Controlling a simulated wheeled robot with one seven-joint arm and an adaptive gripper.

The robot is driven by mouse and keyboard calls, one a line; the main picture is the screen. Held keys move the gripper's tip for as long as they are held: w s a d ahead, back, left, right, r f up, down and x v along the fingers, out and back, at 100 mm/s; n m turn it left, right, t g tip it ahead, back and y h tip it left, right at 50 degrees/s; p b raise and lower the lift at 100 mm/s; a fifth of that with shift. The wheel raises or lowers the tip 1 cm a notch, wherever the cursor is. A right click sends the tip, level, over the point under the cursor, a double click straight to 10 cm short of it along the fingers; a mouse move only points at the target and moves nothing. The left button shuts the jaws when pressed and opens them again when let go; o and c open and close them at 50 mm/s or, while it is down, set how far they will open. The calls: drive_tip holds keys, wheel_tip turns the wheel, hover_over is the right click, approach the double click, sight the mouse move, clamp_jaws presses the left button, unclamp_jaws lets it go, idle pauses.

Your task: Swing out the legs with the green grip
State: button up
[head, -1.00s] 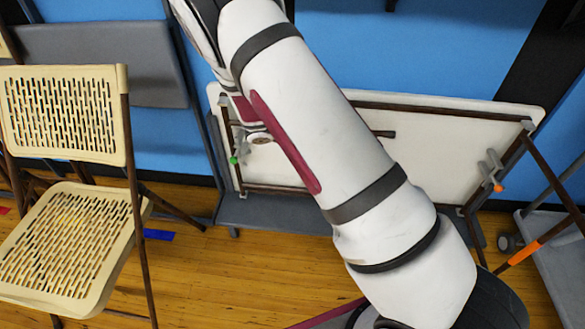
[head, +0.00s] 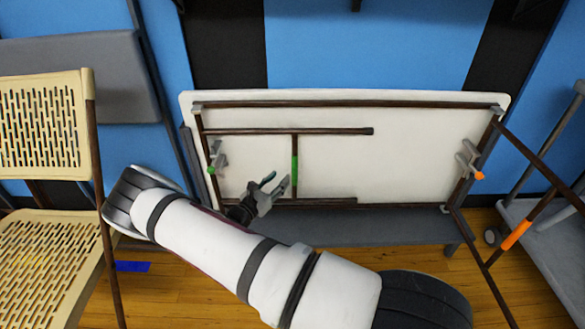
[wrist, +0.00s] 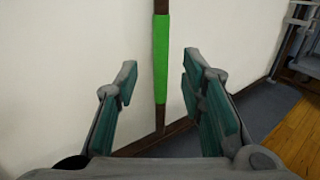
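A white folding table (head: 430,140) stands on its long edge with its underside facing me. The legs with the green grip (head: 295,168) lie folded flat against the underside; the green grip is on their upright crossbar. My gripper (head: 277,184) is open just left of and in front of the grip. In the wrist view, the green grip (wrist: 161,45) stands upright beyond the gap between my open gripper's fingers (wrist: 164,82), with no visible contact. A grey latch with a green tip (head: 212,168) is at the table's left end.
The legs with the orange grip (head: 516,235) stick out from the table's right end, beside an orange-tipped latch (head: 478,175). The table rests on a grey cart (head: 400,228). A beige folding chair (head: 40,250) stands at left; a grey cart (head: 545,220) stands at right.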

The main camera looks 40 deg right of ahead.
sight(293, 166)
drive_tip(key=b+x, duration=0.3)
drive_tip(key=x, duration=0.7)
drive_tip(key=shift+d, duration=0.15)
clamp_jaws()
